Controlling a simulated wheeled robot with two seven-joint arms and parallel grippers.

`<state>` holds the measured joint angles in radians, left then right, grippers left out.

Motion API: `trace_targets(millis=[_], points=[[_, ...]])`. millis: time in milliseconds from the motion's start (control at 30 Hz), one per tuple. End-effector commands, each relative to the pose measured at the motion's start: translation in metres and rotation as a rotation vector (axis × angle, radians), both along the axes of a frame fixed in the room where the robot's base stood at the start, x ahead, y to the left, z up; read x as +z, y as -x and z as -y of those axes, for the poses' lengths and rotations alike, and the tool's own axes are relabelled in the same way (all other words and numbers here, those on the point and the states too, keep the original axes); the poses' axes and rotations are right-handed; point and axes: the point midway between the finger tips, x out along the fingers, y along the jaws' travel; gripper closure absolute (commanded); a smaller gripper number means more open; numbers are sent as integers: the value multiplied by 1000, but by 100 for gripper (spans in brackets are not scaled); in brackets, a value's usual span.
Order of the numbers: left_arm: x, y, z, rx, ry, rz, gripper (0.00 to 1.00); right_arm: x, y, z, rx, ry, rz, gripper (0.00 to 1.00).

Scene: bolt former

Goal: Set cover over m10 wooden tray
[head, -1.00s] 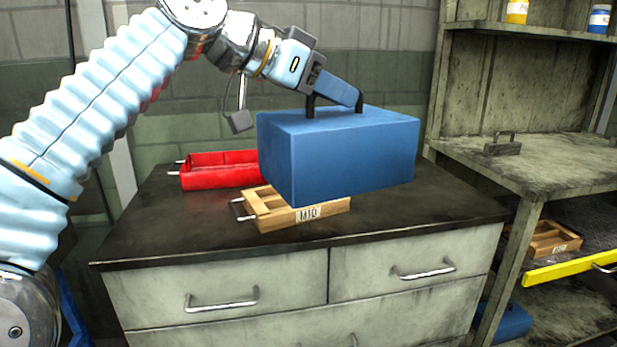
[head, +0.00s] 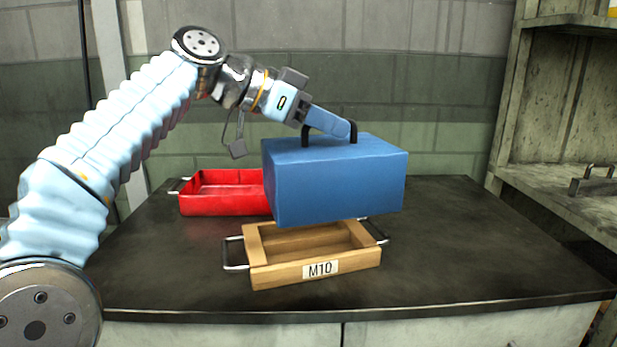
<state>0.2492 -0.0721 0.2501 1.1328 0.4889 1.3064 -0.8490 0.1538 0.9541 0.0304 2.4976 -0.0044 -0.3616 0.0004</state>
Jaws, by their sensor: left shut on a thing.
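The blue box-shaped cover (head: 335,180) with a dark handle on top hangs in the air. My left gripper (head: 330,130) is shut on its handle. The M10 wooden tray (head: 315,270) stands on the dark cabinet top below the cover, with metal handles at both ends and an M10 label on its front. The cover overlaps the tray's back part in the picture, and the tray's open front part shows below it. A gap shows between the cover's lower edge and the tray's front rim. My right gripper is not in view.
A red tray (head: 222,200) stands behind and to the left of the wooden tray, partly hidden by the cover. The cabinet top (head: 470,250) is clear on the right. A shelf unit (head: 545,185) holding a small handled block (head: 597,183) stands at the right.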

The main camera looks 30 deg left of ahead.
Motion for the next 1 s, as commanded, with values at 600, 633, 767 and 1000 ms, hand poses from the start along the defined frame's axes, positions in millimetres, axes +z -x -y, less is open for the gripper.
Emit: trace_targets(millis=[600, 633, 767, 1000], points=[[-73, 4, -35, 0, 1, 0, 100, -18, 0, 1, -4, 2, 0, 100], [-74, 4, -35, 0, 1, 1, 100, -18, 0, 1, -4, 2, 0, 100], [-73, 4, -35, 0, 0, 1, 100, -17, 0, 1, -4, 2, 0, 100], [-75, 4, -35, 0, 1, 1, 75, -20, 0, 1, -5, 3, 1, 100]])
